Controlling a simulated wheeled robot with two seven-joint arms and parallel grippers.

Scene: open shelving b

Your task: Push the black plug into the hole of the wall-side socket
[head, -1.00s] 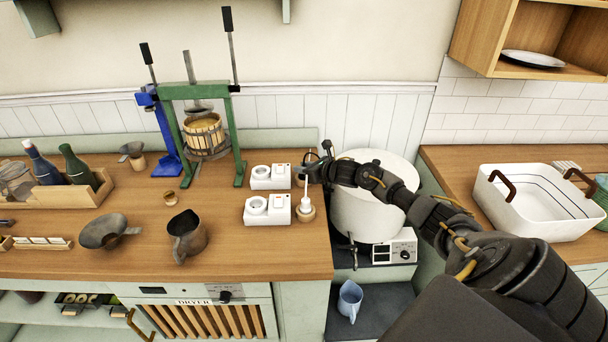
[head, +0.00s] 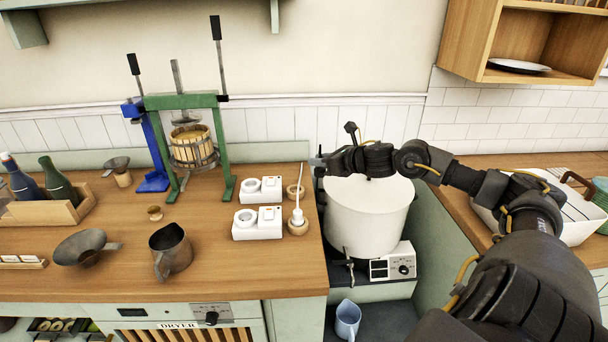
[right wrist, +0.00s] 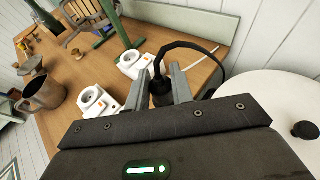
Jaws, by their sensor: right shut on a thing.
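The wall-side socket (head: 262,188) is a white block with a round recess and a switch, at the back of the wooden counter. It also shows in the right wrist view (right wrist: 132,63). My right gripper (head: 317,162) is in the air to the right of this socket and above the counter's right edge. In the right wrist view its two fingers (right wrist: 160,76) are shut on the black plug (right wrist: 160,93), whose black cord arches up and to the right. The plug is apart from the socket. In the head view the plug is hard to make out. My left gripper is out of view.
A second white socket (head: 258,222) stands nearer the counter's front. A white plug stands in a wooden holder (head: 298,229); another wooden holder (head: 295,191) looks empty. A green press (head: 228,145) stands left, a white pot (head: 365,215) right. A metal jug (head: 171,250) stands front left.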

